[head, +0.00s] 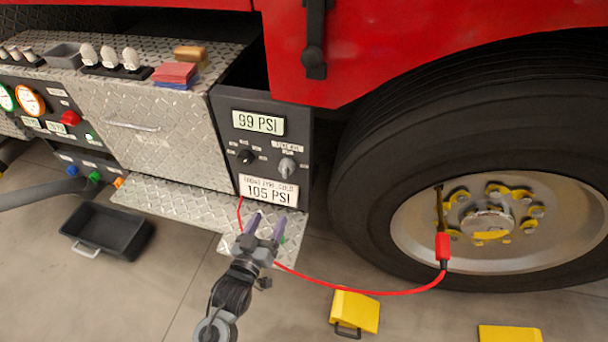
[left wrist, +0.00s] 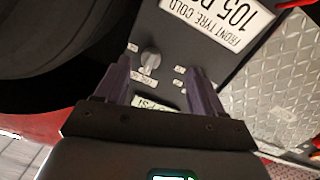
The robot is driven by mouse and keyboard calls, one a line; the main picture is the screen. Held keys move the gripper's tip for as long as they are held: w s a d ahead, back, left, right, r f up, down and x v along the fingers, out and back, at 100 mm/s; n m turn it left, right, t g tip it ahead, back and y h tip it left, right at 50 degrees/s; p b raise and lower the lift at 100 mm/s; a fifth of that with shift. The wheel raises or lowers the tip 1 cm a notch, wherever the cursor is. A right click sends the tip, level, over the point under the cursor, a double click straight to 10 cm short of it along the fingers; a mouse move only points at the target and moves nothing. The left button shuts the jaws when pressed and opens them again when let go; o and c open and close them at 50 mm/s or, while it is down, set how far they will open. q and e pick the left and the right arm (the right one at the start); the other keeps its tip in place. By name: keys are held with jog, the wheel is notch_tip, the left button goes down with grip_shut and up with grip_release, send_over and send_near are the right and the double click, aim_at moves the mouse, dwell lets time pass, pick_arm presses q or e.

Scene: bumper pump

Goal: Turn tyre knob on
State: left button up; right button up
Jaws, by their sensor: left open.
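The dark control panel (head: 262,135) on the truck's side has a grey knob (head: 287,167) at right and a smaller black knob (head: 245,157) at left. Its display (head: 258,122) reads 99 PSI. A plate (head: 268,190) below reads 105 PSI. I cannot read which knob is labelled for the tyre. My left gripper (head: 267,222) is open and empty, below and in front of the panel, fingers pointing up toward it. In the left wrist view the grey knob (left wrist: 150,62) appears between the spread fingers, apparently untouched; the black knob is hidden there. My right gripper is not in view.
A red hose (head: 380,292) runs from behind my left gripper to the wheel (head: 500,240). A diamond-plate step (head: 180,200) juts out below the panel. Yellow chocks (head: 355,310) and a black tray (head: 107,230) sit on the floor.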

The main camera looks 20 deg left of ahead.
aim_at(284, 174)
pick_arm(q)
jog(key=shift+t, duration=0.3)
jog(key=w+r+b, duration=0.1)
jog(key=w, duration=0.2)
jog(key=w+r+b, duration=0.1)
jog(key=w, duration=0.3)
jog(key=w+r+b, duration=0.2)
jog(key=w, duration=0.2)
jog(key=shift+w+r, duration=0.1)
jog(key=shift+w, duration=0.05)
jog(key=shift+w+b, duration=0.3)
jog(key=shift+w, duration=0.35)
jog(key=shift+w+d+r, duration=0.1)
jog(key=shift+w, duration=0.05)
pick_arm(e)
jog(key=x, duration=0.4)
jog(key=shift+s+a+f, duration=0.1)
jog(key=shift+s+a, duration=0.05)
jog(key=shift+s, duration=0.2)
